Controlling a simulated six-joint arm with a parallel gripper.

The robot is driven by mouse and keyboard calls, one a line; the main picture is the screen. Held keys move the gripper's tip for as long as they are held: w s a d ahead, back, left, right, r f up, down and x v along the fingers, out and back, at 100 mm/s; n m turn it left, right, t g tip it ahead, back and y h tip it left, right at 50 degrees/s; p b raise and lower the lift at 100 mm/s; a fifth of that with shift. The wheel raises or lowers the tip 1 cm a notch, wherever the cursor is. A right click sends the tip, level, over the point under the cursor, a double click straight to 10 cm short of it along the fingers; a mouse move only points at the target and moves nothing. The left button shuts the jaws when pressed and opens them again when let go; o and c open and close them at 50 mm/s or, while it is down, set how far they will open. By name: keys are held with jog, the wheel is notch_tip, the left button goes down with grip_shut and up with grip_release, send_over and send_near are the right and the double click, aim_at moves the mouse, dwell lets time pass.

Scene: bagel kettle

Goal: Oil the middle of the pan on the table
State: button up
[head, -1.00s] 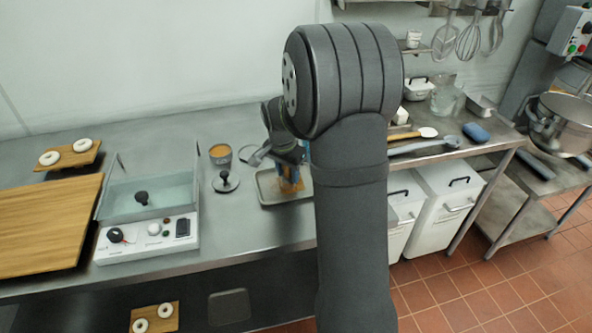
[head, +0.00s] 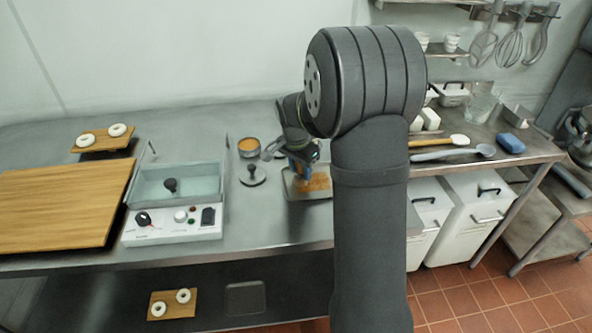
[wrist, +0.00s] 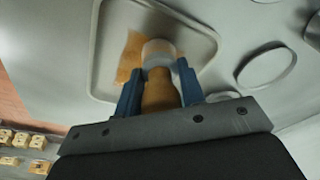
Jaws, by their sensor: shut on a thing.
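The pan (head: 291,193) is a shallow grey tray on the steel table, partly hidden behind my arm in the head view. In the wrist view the pan (wrist: 103,52) lies beyond my fingers. My gripper (wrist: 158,88) has blue fingers shut on an oil brush (wrist: 158,97) with an amber-brown handle and a pale, blurred part at its far end. The brush is over the pan. An orange-brown oil patch (head: 318,183) shows on the pan floor, also seen in the wrist view (wrist: 130,60). I cannot tell whether the brush touches the pan.
Left of the pan stand a round cup of orange contents (head: 249,147) and a grey round-based tool (head: 253,175). Further left are a water-filled kettle unit (head: 178,190), a wooden board (head: 65,205) and bagels on a small board (head: 104,140).

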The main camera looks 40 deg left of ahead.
jog(key=shift+w+d, duration=2.95)
jog(key=shift+w, duration=0.15)
jog(key=shift+s+a, duration=3.55)
jog(key=shift+s, duration=0.15)
jog(key=shift+s+a+r, duration=0.15)
notch_tip(320, 180, up, 8)
